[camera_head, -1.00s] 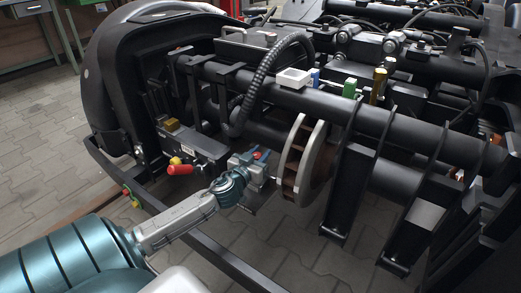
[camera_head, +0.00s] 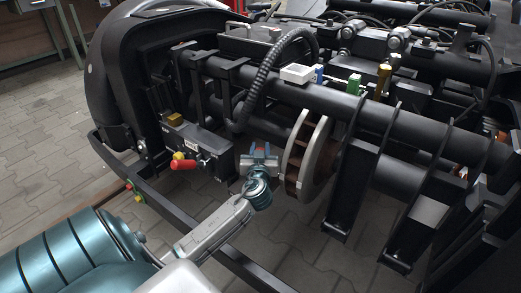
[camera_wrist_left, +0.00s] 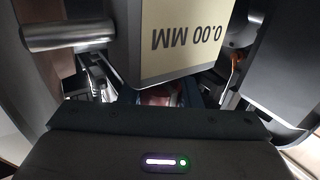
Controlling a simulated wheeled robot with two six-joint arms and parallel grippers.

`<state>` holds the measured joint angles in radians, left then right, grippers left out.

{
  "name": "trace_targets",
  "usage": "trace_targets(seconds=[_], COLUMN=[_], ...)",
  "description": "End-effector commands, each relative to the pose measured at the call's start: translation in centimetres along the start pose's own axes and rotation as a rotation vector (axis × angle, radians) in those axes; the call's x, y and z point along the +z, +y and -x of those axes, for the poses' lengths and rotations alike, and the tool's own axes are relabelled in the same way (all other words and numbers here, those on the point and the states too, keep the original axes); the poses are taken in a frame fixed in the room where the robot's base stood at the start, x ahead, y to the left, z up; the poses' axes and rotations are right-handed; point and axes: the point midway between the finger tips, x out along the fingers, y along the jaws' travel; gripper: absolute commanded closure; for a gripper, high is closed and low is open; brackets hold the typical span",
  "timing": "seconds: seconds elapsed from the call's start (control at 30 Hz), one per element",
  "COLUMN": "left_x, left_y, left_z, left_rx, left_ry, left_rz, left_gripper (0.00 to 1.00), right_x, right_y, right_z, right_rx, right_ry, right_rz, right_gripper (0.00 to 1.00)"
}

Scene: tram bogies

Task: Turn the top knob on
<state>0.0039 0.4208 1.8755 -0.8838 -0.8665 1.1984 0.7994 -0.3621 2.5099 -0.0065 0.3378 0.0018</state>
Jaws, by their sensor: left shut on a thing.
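A dark control box (camera_head: 205,150) stands on the frame left of centre in the head view. A red knob with a yellow base (camera_head: 183,164) sticks out of its front. A yellow-brown block (camera_head: 175,119) sits on top of it. I cannot tell which is the top knob. My left gripper (camera_head: 259,152) is right of the box and left of the wheel disc, shut on a small red part whose shape is mostly hidden. In the left wrist view the jaws are partly hidden, with a reddish patch (camera_wrist_left: 160,97) between them. My right gripper is not in view.
A brown and grey wheel disc (camera_head: 305,155) stands close to the gripper's right. A thick black hose (camera_head: 262,85) curves above. A panel reading "0.00 MM" upside down (camera_wrist_left: 185,38) and a metal cylinder (camera_wrist_left: 68,35) show in the left wrist view.

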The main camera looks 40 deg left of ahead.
Motion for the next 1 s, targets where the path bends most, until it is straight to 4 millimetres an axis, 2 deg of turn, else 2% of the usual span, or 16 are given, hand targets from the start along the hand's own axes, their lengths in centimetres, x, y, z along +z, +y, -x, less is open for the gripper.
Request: trace_targets(seconds=[0.27,0.3,0.4,0.77,0.87,1.0], left_x=[0.0,0.0,0.0,0.0,-0.1,-0.1], left_y=[0.0,0.0,0.0,0.0,0.0,0.0], left_z=[0.0,0.0,0.0,0.6,1.9,4.8], left_rx=[-0.001,-0.001,0.000,0.001,0.001,0.001], left_ry=[0.000,0.000,0.000,-0.002,-0.003,-0.005], left_rz=[-0.001,-0.001,-0.001,0.000,0.000,0.001], left_gripper=[0.93,0.66,0.48,0.48,0.48,0.48], right_x=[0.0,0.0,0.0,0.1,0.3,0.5], right_y=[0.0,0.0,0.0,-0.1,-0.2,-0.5], right_z=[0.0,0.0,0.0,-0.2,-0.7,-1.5], right_rx=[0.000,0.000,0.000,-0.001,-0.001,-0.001], right_ry=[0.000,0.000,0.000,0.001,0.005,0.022], right_rz=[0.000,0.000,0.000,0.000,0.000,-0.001], right_gripper=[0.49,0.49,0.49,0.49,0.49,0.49])
